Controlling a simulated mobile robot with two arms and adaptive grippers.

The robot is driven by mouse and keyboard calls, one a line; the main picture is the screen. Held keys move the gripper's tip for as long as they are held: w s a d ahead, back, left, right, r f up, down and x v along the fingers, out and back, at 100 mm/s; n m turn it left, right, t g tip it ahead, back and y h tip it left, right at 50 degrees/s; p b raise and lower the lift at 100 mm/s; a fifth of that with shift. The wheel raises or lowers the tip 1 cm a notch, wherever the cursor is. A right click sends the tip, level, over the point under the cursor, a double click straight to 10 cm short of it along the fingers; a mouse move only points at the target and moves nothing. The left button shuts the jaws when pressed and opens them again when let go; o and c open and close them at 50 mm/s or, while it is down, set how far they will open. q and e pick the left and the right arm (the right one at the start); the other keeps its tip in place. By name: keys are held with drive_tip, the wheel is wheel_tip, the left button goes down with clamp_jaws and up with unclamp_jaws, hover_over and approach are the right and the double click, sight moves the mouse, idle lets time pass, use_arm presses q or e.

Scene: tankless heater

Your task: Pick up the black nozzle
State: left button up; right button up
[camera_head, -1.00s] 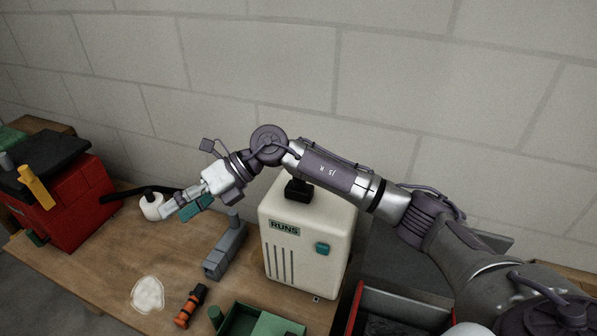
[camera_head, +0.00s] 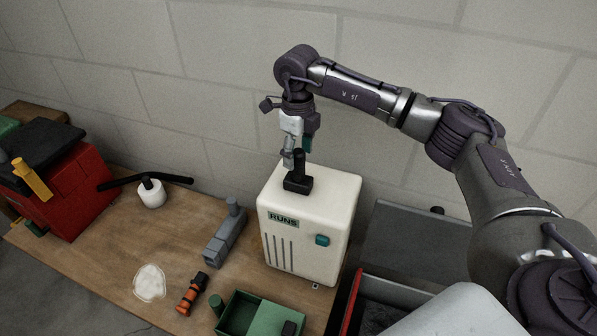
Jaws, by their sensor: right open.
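A black nozzle (camera_head: 298,183) stands upright on top of the cream tankless heater (camera_head: 330,200). It has a blocky base and a narrower upright part. My right gripper (camera_head: 297,154) points down directly above the heater. Its open fingers are at the upper part of the nozzle, with a grey finger at left and a teal part at right. I cannot tell whether they touch the nozzle. My left gripper is not in view.
A white round container (camera_head: 152,194) with a black bar stands at left by a red toolbox (camera_head: 75,190). A grey tool (camera_head: 225,238), an orange-black tool (camera_head: 191,294) and a green tray (camera_head: 262,312) lie on the wooden bench (camera_head: 100,240). A block wall stands behind.

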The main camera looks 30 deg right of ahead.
sight(298, 170)
drive_tip(key=f+p, duration=0.2)
drive_tip(key=f, duration=0.2)
drive_tip(key=shift+s+f+p, duration=0.25)
drive_tip(key=shift+f+p, duration=0.05)
drive_tip(key=shift+p, duration=0.1)
drive_tip(key=shift+f, duration=0.5)
clamp_jaws()
